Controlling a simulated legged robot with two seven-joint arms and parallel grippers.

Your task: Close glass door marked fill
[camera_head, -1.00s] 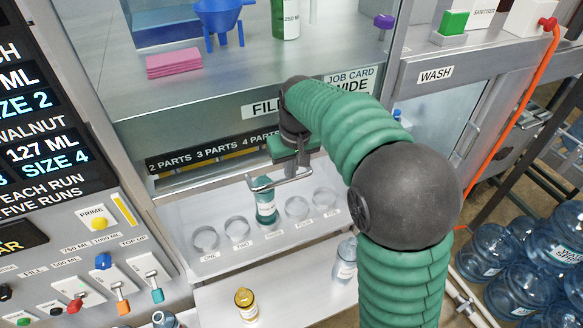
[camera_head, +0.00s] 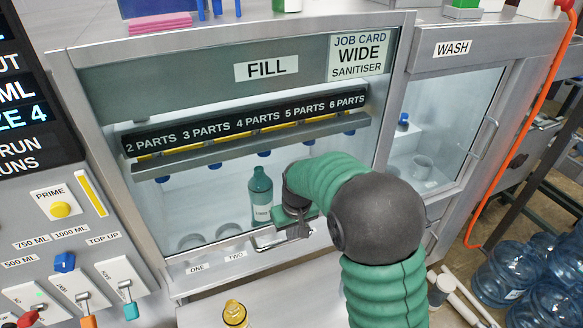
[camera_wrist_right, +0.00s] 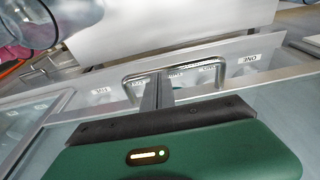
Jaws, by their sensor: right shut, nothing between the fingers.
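The glass door marked FILL (camera_head: 222,180) hangs low over the front of the cabinet, its FILL label (camera_head: 266,69) near the top. Its metal bar handle (camera_head: 268,246) is at the lower edge, just above the sill with the ONE and TWO labels. The handle also shows in the right wrist view (camera_wrist_right: 190,68). My right gripper (camera_head: 292,238) is shut with nothing between its fingers, at the handle; in the wrist view its fingertips (camera_wrist_right: 157,85) overlap the handle, and I cannot tell if they touch. My left gripper is not in view.
A green bottle (camera_head: 260,196) stands behind the glass. A yellow-capped bottle (camera_head: 234,314) stands in front of the cabinet. The WASH door (camera_head: 447,120) is to the right, with blue water jugs (camera_head: 503,272) lower right. The control panel (camera_head: 68,230) is at left.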

